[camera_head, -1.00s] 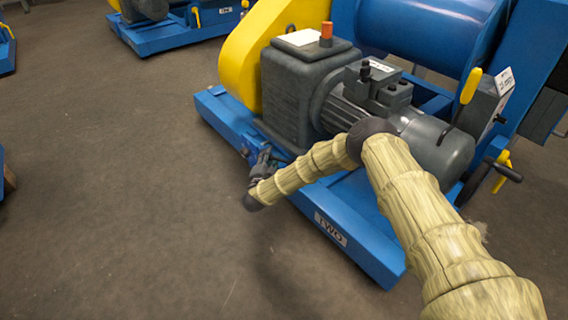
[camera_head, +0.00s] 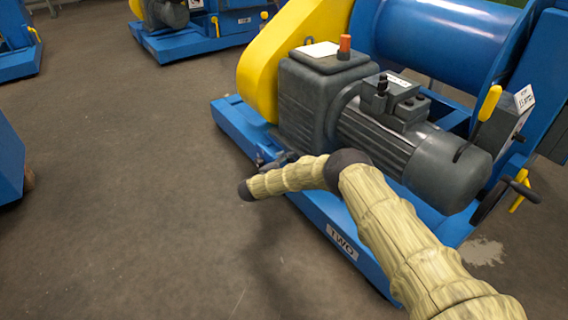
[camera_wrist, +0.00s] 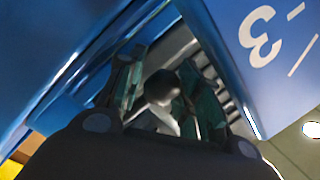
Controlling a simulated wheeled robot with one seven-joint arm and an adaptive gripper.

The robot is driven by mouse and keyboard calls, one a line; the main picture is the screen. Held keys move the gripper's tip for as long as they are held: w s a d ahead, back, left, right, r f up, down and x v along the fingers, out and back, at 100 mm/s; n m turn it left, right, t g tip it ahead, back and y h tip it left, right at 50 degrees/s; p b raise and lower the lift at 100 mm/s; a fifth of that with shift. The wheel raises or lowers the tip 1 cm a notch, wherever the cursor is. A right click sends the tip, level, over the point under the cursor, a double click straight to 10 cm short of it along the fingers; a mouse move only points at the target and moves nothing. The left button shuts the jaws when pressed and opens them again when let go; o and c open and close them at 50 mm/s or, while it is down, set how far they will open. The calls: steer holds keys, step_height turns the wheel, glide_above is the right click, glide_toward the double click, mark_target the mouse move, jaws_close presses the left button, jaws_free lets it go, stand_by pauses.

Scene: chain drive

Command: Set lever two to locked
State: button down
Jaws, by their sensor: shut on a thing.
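A blue machine base (camera_head: 343,262) with a plate reading TWO (camera_head: 342,242) carries a grey gearbox and motor. My gripper (camera_head: 275,160) is low at the base's near edge, below the gearbox, and my arm hides much of it. In the wrist view, my gripper (camera_wrist: 163,90) has its fingers closed on both sides of a dark round knob (camera_wrist: 160,86), between blue panels. I cannot tell which position the lever with this knob is in. A yellow-handled lever (camera_head: 489,103) stands at the motor's right end, away from my gripper.
A blue panel marked 3 (camera_wrist: 260,38) is close to my gripper on the right. A yellow chain guard (camera_head: 290,40) and blue drum (camera_head: 440,40) rise behind. A black crank handle (camera_head: 522,190) sticks out at right.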

steer(key=shift+w+d+r, duration=0.1)
steer(key=shift+w+r, duration=0.1)
steer(key=shift+r, duration=0.3)
steer(key=c, duration=1.1)
jaws_free()
steer(key=shift+o, duration=0.2)
steer(key=shift+s+d, duration=0.1)
steer(key=shift+d, duration=0.05)
steer(key=shift+f, duration=0.2)
